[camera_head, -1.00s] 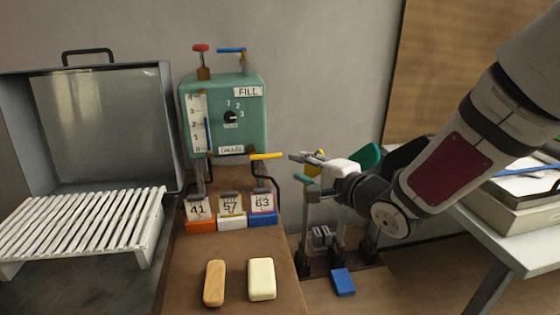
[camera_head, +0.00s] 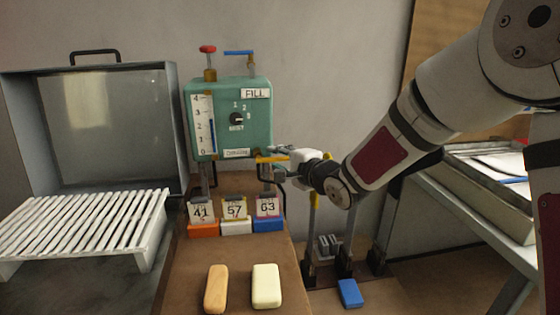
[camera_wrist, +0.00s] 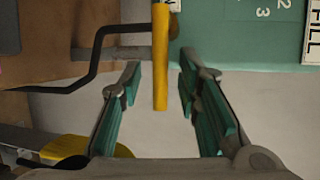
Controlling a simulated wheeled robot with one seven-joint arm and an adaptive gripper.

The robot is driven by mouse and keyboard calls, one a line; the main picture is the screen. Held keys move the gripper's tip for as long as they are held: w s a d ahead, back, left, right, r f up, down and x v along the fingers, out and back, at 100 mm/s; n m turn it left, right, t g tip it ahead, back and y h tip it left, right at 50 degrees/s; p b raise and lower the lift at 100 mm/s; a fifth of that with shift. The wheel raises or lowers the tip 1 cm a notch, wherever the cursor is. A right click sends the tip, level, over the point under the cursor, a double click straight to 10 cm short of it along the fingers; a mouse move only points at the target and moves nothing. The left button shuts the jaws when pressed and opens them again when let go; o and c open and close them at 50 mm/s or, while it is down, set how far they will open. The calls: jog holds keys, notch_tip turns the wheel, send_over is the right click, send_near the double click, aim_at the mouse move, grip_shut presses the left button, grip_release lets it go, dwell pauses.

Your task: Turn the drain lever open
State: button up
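The drain lever is a yellow bar (camera_head: 271,159) low on the green tank (camera_head: 230,142), sticking out to the right under the tank's lower edge. In the wrist view the yellow lever (camera_wrist: 160,60) reaches in between my gripper's fingers. My gripper (camera_wrist: 160,90) is open, with one green-padded finger on each side of the lever and gaps to both. In the head view my gripper (camera_head: 276,162) is at the lever's free end and partly covers it. The label under the tank dial is too small to read surely.
A red knob (camera_head: 207,49) and a blue lever (camera_head: 238,52) top the tank. Numbered cards stand in orange, white (camera_head: 236,227) and blue (camera_head: 268,224) blocks below. A dark bent pipe (camera_wrist: 95,50) passes close to my left finger. A slatted rack (camera_head: 85,222) stands at left.

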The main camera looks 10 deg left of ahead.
grip_shut()
